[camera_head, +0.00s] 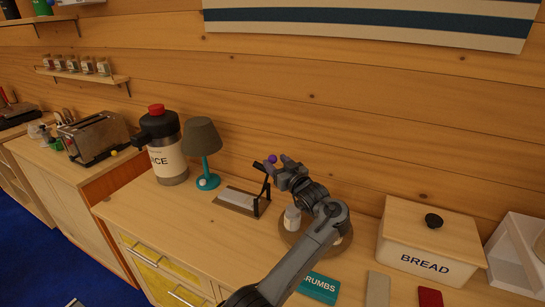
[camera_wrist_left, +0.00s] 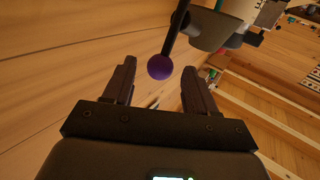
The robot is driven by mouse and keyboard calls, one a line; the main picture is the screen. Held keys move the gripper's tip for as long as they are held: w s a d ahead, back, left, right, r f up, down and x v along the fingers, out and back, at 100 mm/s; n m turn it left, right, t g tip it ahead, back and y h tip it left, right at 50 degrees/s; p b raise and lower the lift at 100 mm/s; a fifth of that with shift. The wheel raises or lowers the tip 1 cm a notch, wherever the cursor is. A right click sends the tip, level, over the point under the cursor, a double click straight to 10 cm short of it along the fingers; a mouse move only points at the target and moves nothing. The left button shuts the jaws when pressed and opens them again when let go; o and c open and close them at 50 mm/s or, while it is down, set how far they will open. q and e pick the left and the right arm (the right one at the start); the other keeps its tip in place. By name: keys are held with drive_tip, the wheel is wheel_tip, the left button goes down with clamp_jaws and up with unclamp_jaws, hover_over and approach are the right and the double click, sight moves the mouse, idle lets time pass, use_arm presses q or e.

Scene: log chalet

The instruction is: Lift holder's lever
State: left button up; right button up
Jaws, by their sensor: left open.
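The holder (camera_head: 238,199) is a low dark frame with a pale plate, standing on the wooden counter right of the lamp. Its thin black lever (camera_head: 265,181) rises steeply from the right end and carries a purple ball knob (camera_head: 272,159). In the wrist view the knob (camera_wrist_left: 160,67) appears between the tips of my left gripper (camera_wrist_left: 158,70), with a visible gap to each finger. My left gripper (camera_head: 272,168) is open beside the top of the lever in the head view. How far the knob is in depth from the fingertips is hard to tell. My right gripper is out of view.
A lamp (camera_head: 203,148) and a juice dispenser (camera_head: 165,147) stand left of the holder. A round brown tray (camera_head: 290,238) is partly behind my arm. The wooden wall is close behind.

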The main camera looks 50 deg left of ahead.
use_arm(q)
drive_tip(key=shift+w+a+p, duration=0.15)
drive_tip(key=shift+a, duration=0.6)
drive_tip(key=shift+w+a+p, duration=0.15)
drive_tip(key=shift+a, duration=0.6)
drive_tip(key=shift+c, duration=0.3)
clamp_jaws()
